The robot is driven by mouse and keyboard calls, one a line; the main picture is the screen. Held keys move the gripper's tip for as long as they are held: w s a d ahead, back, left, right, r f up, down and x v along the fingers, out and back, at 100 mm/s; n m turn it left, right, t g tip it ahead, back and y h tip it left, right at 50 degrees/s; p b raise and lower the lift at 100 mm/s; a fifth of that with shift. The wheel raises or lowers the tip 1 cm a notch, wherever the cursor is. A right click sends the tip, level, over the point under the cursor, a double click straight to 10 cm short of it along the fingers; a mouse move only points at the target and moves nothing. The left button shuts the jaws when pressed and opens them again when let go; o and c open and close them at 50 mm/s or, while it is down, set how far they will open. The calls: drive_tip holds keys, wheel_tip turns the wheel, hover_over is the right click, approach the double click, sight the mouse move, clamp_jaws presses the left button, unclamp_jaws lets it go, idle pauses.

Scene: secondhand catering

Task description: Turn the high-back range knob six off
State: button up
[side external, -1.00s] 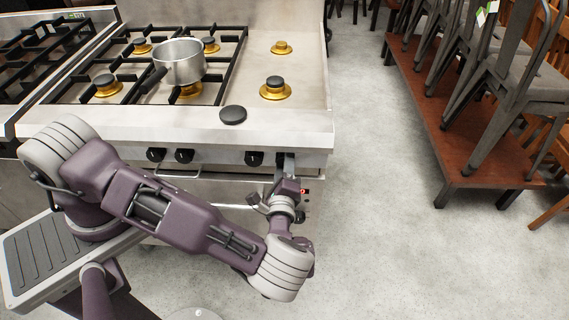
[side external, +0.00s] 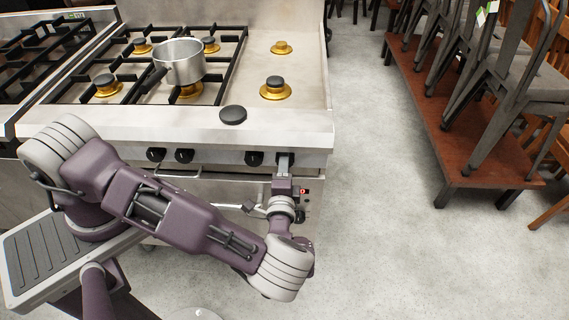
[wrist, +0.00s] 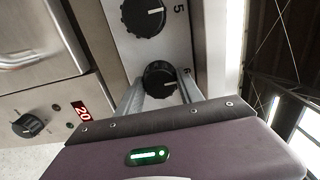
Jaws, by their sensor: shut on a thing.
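Knob six (wrist: 160,78) is a black ridged dial on the range's front panel, marked with a partly hidden "6" in the wrist view. My gripper (wrist: 162,92) is shut on it, one finger on each side. In the side view my gripper (side external: 285,162) is at the right end of the knob row and covers most of this knob. The high-back range (side external: 180,124) stands behind the arm. The knob's pointer direction is not clear, as the fingers and gripper body hide its lower part.
Knob five (wrist: 143,16) is close beside the gripper; it also shows in the side view (side external: 255,158). A pot (side external: 180,62) sits on the range.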

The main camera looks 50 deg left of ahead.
drive_tip(key=o, duration=1.4)
drive_tip(key=v, duration=0.7)
drive_tip(key=shift+d, duration=0.1)
